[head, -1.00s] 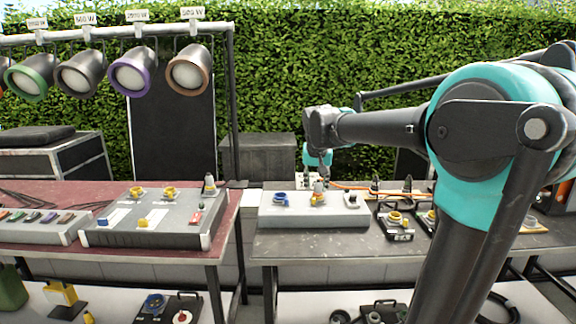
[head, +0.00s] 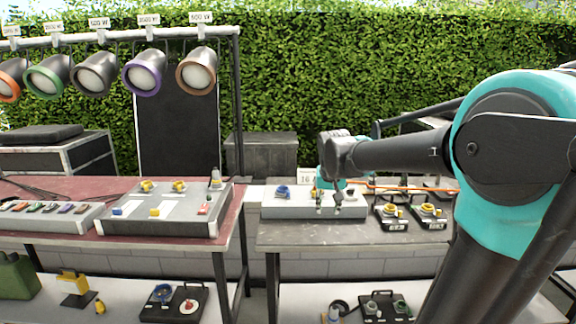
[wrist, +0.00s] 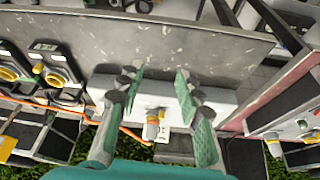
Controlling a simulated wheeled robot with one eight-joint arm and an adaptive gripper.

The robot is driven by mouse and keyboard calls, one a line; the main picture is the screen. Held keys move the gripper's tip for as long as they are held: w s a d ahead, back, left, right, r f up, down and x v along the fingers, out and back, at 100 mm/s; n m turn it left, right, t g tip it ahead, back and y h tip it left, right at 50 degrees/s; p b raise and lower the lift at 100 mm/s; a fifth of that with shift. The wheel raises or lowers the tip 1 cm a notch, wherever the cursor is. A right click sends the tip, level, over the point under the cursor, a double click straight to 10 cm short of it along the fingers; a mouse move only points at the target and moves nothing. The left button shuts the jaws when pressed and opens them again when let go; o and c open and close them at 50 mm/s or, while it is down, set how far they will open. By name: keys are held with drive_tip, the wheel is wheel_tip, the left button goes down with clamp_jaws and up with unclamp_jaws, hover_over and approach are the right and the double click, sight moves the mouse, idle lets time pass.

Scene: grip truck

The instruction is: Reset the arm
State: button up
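In the head view the gripper hides part of the box. A blue socket (head: 283,191) shows on the box's left.
Black socket boxes (head: 393,218) and an orange cable (head: 400,188) are right of the grey box. A larger grey panel (head: 160,225) stands on the red-topped left table. A gap separates the tables. Lamps (head: 145,72) hang from a rail at the left.

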drive_tip(key=s+d+f, duration=0.3)
drive_tip(key=s+f, duration=0.6)
drive_tip(key=s, duration=0.2)
drive_tip(key=s+d+f+n, duration=0.1)
drive_tip(key=s+d+f, duration=0.2)
drive_tip(key=s+f, duration=0.6)
drive_tip(key=shift+s+d+f, duration=0.2)
drive_tip(key=shift+s+f, duration=0.2)
drive_tip(key=shift+s, duration=0.45)
